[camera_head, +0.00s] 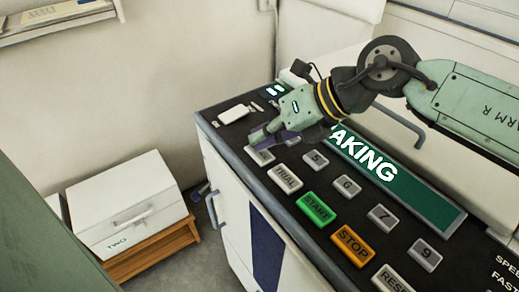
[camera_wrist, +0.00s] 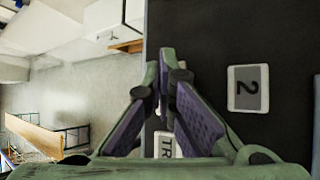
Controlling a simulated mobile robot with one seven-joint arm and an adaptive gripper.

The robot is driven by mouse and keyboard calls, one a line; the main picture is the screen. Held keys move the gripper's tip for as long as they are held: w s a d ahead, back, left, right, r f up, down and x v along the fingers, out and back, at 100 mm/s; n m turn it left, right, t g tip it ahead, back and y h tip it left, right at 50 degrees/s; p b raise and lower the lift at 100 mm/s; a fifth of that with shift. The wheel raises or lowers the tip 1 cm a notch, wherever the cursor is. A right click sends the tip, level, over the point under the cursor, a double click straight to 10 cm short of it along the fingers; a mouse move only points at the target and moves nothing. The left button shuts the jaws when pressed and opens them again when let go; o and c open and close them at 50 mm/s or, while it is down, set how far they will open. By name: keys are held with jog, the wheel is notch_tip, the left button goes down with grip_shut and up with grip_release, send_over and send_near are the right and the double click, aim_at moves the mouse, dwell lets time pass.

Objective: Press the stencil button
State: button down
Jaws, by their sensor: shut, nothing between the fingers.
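My gripper (camera_head: 258,136) is shut and empty, low over the near left part of a dark control panel (camera_head: 232,135). Its fingertips are just above a pale grey button (camera_head: 261,156) whose label I cannot read. I cannot tell whether they touch it. In the wrist view my gripper (camera_wrist: 166,60) points at the panel's edge strip, and its fingers hide most of what is under them. No button with a readable "stencil" label shows. The TRIAL button (camera_head: 286,177) is beside the pale button and shows partly in the wrist view (camera_wrist: 165,147).
A green START button (camera_head: 318,208), an orange STOP button (camera_head: 352,244) and a RESET button (camera_head: 392,281) follow along the front row. Numbered buttons, such as 5 (camera_head: 315,160), stand behind them. A raised green sign (camera_head: 420,188) borders these. A white box (camera_head: 130,205) stands at left.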

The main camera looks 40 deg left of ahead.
jog(key=shift+r, duration=0.1)
jog(key=shift+r+p, duration=0.35)
jog(key=shift+r, duration=0.35)
jog(key=shift+r, duration=0.1)
jog(key=shift+r+p, duration=1.5)
jog(key=shift+r, duration=0.95)
jog(key=shift+s+f, duration=0.1)
